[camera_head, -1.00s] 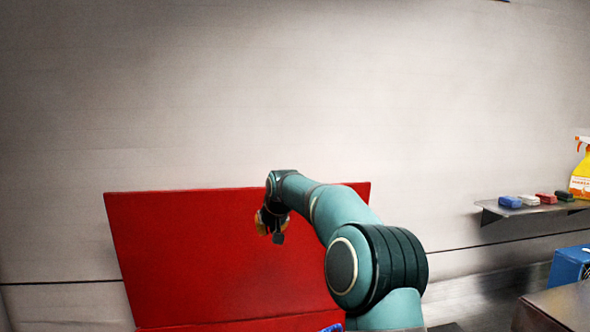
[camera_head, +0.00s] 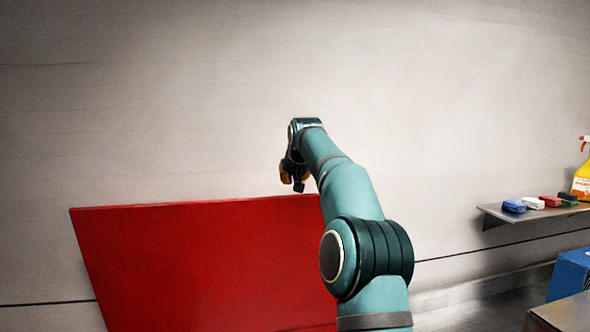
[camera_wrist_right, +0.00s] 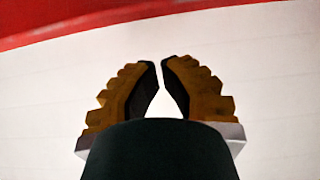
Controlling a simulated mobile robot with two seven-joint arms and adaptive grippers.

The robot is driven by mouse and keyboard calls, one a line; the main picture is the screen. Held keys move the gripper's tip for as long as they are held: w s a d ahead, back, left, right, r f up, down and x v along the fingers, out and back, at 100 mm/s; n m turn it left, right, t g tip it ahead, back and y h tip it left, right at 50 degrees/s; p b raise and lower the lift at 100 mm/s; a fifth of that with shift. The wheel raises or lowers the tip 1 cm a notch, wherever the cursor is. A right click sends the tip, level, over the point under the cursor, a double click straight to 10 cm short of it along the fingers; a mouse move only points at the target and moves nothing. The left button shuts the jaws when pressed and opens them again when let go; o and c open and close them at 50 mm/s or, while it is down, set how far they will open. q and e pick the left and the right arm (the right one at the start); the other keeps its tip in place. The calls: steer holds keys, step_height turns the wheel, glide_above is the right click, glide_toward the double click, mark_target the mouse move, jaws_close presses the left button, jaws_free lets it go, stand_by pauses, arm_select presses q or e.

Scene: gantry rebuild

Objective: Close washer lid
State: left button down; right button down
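The washer lid (camera_head: 200,268) is a large flat red panel standing raised in front of the wall in the head view. Its lower part runs out of the bottom of the picture, and the washer body is not visible. My right gripper (camera_head: 293,184) is just above the lid's top edge, towards its right end. In the right wrist view a red band, apparently the lid's edge (camera_wrist_right: 80,18), crosses the top, apart from the fingers. There the right gripper (camera_wrist_right: 160,64) has its fingertips almost together, with nothing between them. My left gripper is not in view.
A wall shelf (camera_head: 490,211) at the right holds small coloured blocks (camera_head: 535,203) and a yellow spray bottle (camera_head: 581,182).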

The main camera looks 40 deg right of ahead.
steer(key=shift+s+a+f+b, duration=0.25)
steer(key=shift+s+f+b, duration=0.1)
steer(key=shift+f+b, duration=0.3)
steer(key=shift+s+a+f+b, duration=0.2)
steer(key=shift+s+f+b, duration=0.2)
steer(key=shift+f, duration=0.35)
